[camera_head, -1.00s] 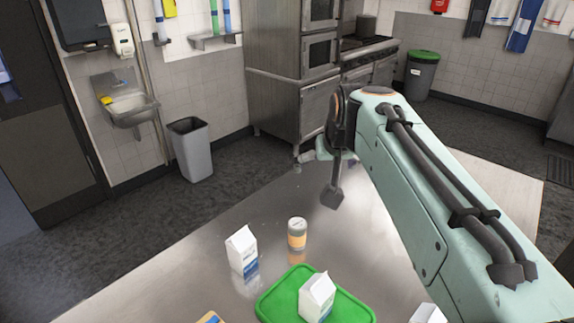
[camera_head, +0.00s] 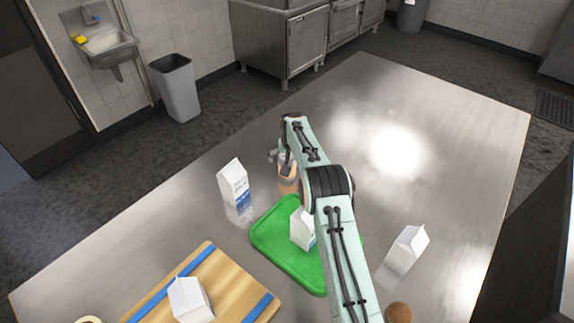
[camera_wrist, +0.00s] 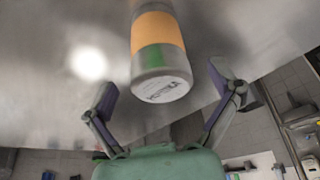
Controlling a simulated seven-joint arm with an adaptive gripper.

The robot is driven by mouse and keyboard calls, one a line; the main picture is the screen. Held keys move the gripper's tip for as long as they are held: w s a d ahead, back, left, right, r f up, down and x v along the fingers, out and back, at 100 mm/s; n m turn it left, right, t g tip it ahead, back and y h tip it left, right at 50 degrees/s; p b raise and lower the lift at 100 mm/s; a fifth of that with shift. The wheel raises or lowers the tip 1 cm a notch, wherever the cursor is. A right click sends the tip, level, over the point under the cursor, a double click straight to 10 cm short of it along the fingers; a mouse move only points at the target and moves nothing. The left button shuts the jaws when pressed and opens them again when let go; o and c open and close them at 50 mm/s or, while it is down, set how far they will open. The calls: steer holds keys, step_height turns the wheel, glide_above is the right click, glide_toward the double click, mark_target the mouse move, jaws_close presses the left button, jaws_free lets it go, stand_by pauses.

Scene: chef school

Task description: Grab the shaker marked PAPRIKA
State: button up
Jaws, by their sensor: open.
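A shaker (camera_wrist: 158,38) with an orange band and a grey cap stands on the steel table. Its cap has dark lettering, upside down in the wrist view and too blurred to read surely. In the head view the same shaker (camera_head: 287,186) is partly hidden by my arm. My gripper (camera_wrist: 162,80) is open, with one finger on each side of the shaker's cap end in the wrist view. Gaps show between the fingers and the shaker, so nothing is held. In the head view my gripper (camera_head: 279,154) is at the shaker, mostly hidden by the arm.
A milk carton (camera_head: 233,182) stands just left of the shaker. A green tray (camera_head: 275,247) with another carton (camera_head: 302,228) is in front. A third carton (camera_head: 407,248) is at right. A wooden board (camera_head: 232,275) with a carton is front left. The table beyond is clear.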

steer(key=shift+w+f, duration=0.2)
steer(key=shift+f, duration=0.4)
steer(key=c, duration=1.3)
